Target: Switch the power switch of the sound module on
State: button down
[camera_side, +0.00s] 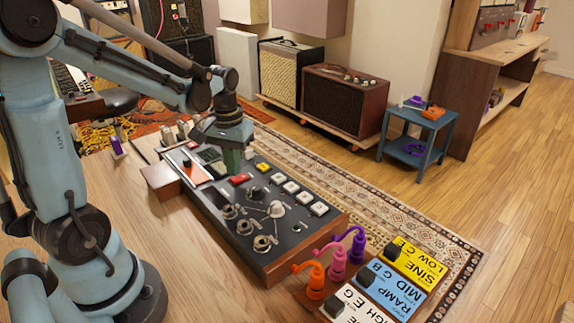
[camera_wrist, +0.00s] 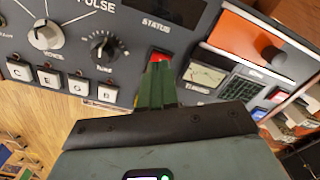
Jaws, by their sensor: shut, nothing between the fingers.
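The sound module (camera_side: 290,243) is a long dark panel in a wooden case on the wooden table, with knobs, keys and coloured buttons. My gripper (camera_side: 232,166) points down over its far half, fingers together and empty. In the wrist view, my closed green fingertips (camera_wrist: 157,72) are right at a red switch (camera_wrist: 160,54) below the "STATUS" label. The fingers cover part of this switch, and I cannot tell whether they touch it. A red button also shows beside the fingers in the side view (camera_side: 240,180). I cannot read a power label or its on/off position.
White letter keys (camera_wrist: 78,85) and black and white knobs (camera_wrist: 104,46) lie left of the fingers in the wrist view. An orange panel with a knob (camera_wrist: 240,38) is at the right.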

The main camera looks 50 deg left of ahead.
aim_at(235, 179)
jog(key=shift+f, duration=0.9)
dwell(0.5)
jog(key=shift+r, duration=3.55)
jog(key=s+d+r+m+t, duration=0.1)
jog(key=d+m+t, duration=0.5)
jog(key=d, duration=0.6)
jog(key=shift+s+t, duration=0.6)
jog(key=shift+s, duration=0.3)
jog(key=c, duration=1.8)
grip_release()
